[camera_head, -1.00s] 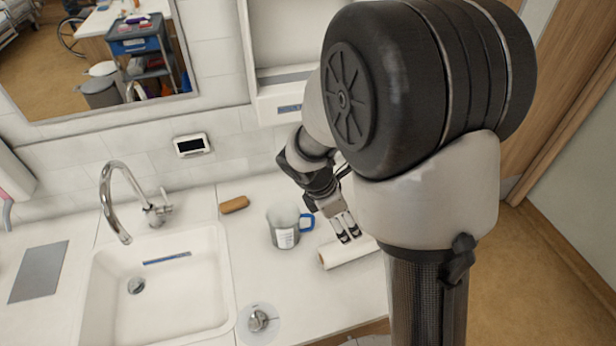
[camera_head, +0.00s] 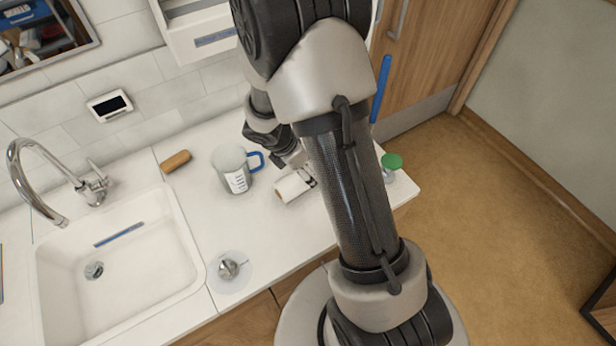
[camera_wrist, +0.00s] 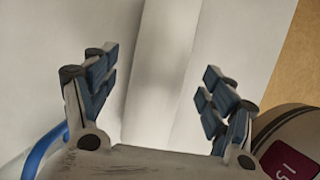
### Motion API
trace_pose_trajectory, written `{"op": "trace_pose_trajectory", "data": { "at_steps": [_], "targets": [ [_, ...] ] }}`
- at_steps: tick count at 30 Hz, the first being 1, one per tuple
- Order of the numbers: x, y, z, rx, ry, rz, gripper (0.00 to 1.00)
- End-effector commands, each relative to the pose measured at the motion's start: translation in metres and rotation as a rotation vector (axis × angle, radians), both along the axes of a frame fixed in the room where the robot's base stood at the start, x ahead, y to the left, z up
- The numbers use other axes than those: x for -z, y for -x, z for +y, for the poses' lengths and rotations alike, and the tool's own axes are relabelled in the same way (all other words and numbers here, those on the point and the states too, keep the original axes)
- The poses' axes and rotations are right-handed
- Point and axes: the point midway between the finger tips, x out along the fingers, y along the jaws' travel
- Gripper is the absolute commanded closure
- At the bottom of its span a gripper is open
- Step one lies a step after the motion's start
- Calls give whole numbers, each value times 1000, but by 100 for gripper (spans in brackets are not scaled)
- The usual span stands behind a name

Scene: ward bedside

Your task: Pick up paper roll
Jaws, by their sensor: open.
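The white paper roll (camera_head: 288,188) lies on its side on the counter, right of the measuring mug. Its right part is hidden behind my arm in the head view. My gripper (camera_head: 309,178) is at the roll, pointing down and partly hidden by my arm. In the wrist view, the roll (camera_wrist: 165,75) runs as a pale band between the two blue-padded fingers of my open gripper (camera_wrist: 160,95). Gaps show between the roll and both fingers. I cannot tell how far the fingertips reach down beside it.
The clear mug (camera_head: 233,172) with a blue handle stands close left of the roll. A green-topped item (camera_head: 392,162) stands near the counter's right end. A rounded thing with a dark red label (camera_wrist: 290,155) is close to the right finger. The sink (camera_head: 125,265) is left.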

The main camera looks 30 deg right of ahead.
Motion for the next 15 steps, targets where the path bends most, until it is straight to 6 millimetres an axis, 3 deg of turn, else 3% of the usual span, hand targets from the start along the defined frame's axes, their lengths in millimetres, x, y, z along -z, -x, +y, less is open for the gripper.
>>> {"op": "trace_pose_trajectory", "data": {
  "at_steps": [1, 6, 15],
  "targets": [
    [13, 1, -3, 1, 0, 3, 24],
    [35, 0, -11, 3, 0, 2, 24],
    [40, -1, -13, 0, 0, 1, 24]
  ]
}}
